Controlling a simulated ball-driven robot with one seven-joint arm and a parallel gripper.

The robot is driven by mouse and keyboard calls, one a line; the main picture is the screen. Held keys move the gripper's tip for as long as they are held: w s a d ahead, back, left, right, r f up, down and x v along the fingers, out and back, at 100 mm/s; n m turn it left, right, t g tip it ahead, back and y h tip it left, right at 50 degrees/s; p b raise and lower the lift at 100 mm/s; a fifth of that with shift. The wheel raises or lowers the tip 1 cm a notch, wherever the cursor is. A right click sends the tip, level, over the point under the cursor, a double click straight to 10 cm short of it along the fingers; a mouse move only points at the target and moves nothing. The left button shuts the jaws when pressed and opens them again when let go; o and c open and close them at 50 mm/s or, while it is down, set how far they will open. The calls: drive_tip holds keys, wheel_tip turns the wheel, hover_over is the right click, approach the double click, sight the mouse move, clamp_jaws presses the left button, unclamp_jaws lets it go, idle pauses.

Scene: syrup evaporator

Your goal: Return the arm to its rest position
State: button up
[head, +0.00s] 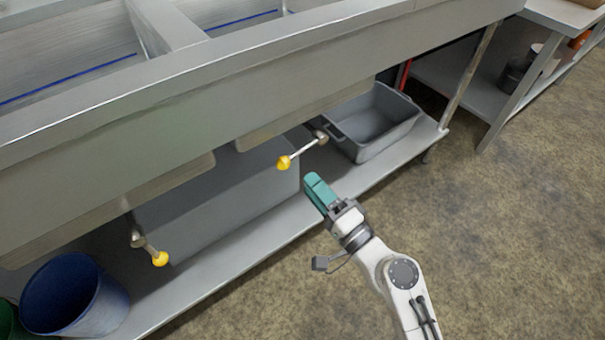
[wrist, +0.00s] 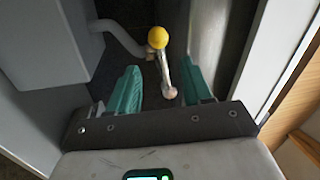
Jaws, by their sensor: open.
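My gripper (head: 316,188) with teal fingers is at the end of my white arm, in front of the evaporator and just above the lower shelf's front edge. In the wrist view my gripper (wrist: 162,88) is open, with a clear gap between the two fingers. A lever with a yellow knob (head: 284,162) sticks out below the evaporator, up and left of the fingertips in the head view. In the wrist view the yellow knob (wrist: 157,37) shows beyond the fingers, and its metal rod runs down into the gap between them in the picture. I cannot tell whether they touch.
The evaporator's metal front (head: 200,105) stands close above my gripper. A second yellow-knobbed lever (head: 160,258) is at the left. A grey tub (head: 375,122) and a blue bucket (head: 75,297) stand beneath. The floor (head: 480,245) to the right is clear.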

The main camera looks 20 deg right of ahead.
drive_tip(key=shift+v, duration=0.85)
drive_tip(key=s+a+f+n+g, duration=0.1)
drive_tip(key=s+f+n+g, duration=0.9)
drive_tip(key=f, duration=0.1)
drive_tip(key=s+d+f+n+g+h, duration=0.1)
drive_tip(key=s+d+f+g+h, duration=0.1)
drive_tip(key=s+d+g+h, duration=0.35)
drive_tip(key=s+d+f+n+g+h, duration=0.1)
drive_tip(key=s+d+f+g+h, duration=0.1)
drive_tip(key=s+d, duration=0.65)
wheel_tip(320, 180, up, 32)
drive_tip(key=s+a+p, duration=0.1)
drive_tip(key=p, duration=3)
drive_tip(key=shift+s+f, duration=0.2)
drive_tip(key=shift+s, duration=0.1)
drive_tip(key=shift+g, duration=0.25)
